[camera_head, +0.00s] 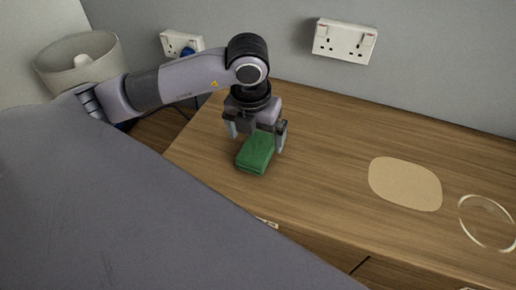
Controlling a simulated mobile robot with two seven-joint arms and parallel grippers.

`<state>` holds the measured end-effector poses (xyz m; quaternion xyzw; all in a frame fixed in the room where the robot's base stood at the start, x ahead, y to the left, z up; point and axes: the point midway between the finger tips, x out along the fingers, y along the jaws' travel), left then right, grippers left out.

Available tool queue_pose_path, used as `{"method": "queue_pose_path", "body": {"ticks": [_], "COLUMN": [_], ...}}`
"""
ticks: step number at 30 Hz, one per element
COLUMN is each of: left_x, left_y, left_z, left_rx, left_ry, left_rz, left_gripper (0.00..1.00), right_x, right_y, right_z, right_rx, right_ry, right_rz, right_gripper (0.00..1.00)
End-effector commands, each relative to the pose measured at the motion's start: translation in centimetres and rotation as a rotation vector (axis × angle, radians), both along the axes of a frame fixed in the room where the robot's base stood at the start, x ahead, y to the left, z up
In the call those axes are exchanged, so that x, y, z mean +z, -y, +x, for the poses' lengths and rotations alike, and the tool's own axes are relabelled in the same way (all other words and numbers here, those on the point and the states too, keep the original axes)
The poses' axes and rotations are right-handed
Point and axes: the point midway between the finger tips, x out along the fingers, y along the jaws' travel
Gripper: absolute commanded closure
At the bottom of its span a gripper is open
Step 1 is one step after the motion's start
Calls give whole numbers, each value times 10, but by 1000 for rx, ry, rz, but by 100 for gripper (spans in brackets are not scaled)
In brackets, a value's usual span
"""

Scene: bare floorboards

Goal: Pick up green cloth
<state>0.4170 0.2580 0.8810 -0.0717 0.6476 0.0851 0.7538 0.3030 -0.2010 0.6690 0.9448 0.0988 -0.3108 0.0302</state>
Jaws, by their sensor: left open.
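A folded green cloth (254,156) lies on the wooden cabinet top (325,160), near its left end. My left gripper (256,137) points down just above and around the cloth's far part. Its fingers are apart, one on either side of the cloth. Whether the fingers touch the cloth is hard to tell. The gripper hides the cloth's far edge. My right gripper does not show.
A flat tan oval mat (405,184) and a clear round glass dish (487,222) lie to the right on the top. A wall with sockets (344,41) stands behind. A lampshade (80,64) is at far left. The middle of the top is clear.

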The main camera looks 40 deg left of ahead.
Motion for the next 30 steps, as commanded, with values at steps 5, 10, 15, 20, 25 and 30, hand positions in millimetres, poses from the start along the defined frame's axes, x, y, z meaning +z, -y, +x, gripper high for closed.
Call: {"method": "queue_pose_path", "body": {"ticks": [5, 10, 15, 20, 25, 30], "left_x": [-27, -35, -35, -35, -35, -33], "left_y": [-1, -1, -1, -1, -1, -1], "left_z": [3, 5, 5, 5, 5, 5], "left_rx": [1, -1, -1, -1, -1, -1], "left_ry": [-5, -1, -1, -1, -1, 0], "left_rz": [0, -1, -2, -2, -2, -2], "left_gripper": [0, 0, 3, 55, 60, 60], "right_x": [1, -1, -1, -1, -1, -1], "right_y": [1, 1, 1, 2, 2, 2], "right_z": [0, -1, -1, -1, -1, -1], "right_rx": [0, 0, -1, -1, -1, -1], "right_ry": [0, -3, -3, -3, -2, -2], "right_rz": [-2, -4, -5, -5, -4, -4], "right_gripper": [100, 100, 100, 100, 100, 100]}}
